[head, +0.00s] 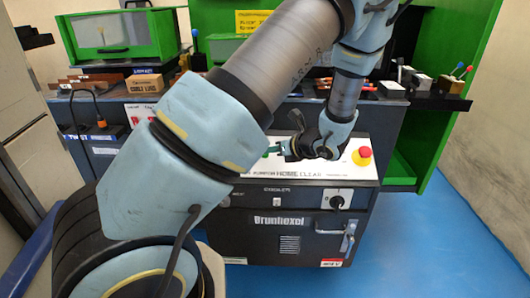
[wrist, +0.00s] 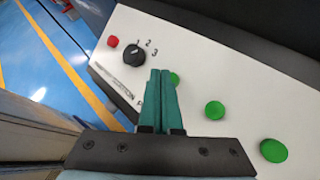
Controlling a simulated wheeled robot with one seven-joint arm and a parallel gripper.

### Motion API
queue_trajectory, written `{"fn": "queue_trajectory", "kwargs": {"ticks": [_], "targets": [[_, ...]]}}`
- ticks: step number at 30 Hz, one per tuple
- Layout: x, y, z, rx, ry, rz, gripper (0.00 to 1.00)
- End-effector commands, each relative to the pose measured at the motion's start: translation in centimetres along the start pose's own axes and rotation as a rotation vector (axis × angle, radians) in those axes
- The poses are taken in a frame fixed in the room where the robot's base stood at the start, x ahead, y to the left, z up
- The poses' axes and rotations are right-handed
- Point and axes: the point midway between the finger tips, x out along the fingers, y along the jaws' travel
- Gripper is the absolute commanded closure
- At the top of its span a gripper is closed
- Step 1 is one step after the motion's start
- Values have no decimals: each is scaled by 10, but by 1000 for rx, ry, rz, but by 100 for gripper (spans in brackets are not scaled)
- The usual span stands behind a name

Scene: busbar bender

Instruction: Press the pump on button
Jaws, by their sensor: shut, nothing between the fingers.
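The white control panel (wrist: 190,62) carries a row of green buttons. The nearest green button (wrist: 175,79) is partly hidden behind my gripper's fingers. Two more, a middle green button (wrist: 214,110) and a far-right green button (wrist: 273,150), lie further right. The wrist view does not show a readable label that tells which is pump on. My gripper (wrist: 160,72) has its teal fingers shut and empty, with the tips over the panel just left of the nearest green button. I cannot tell whether they touch. In the head view my gripper (head: 272,150) is over the panel and hides most buttons.
A black rotary knob (wrist: 133,55) marked 1, 2, 3 and a small red button (wrist: 113,42) are at the panel's left. A red stop button (head: 362,154) on yellow is at its right in the head view. Blue floor (head: 430,240) is clear at right.

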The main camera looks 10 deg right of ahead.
Motion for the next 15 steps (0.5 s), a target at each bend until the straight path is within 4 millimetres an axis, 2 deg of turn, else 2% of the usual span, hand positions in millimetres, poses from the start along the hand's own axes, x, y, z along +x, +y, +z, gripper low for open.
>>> {"fn": "queue_trajectory", "kwargs": {"ticks": [3, 15], "targets": [[-6, 4, 5, 0, 0, -1, 100], [-7, 5, 5, 0, -1, 0, 100]]}}
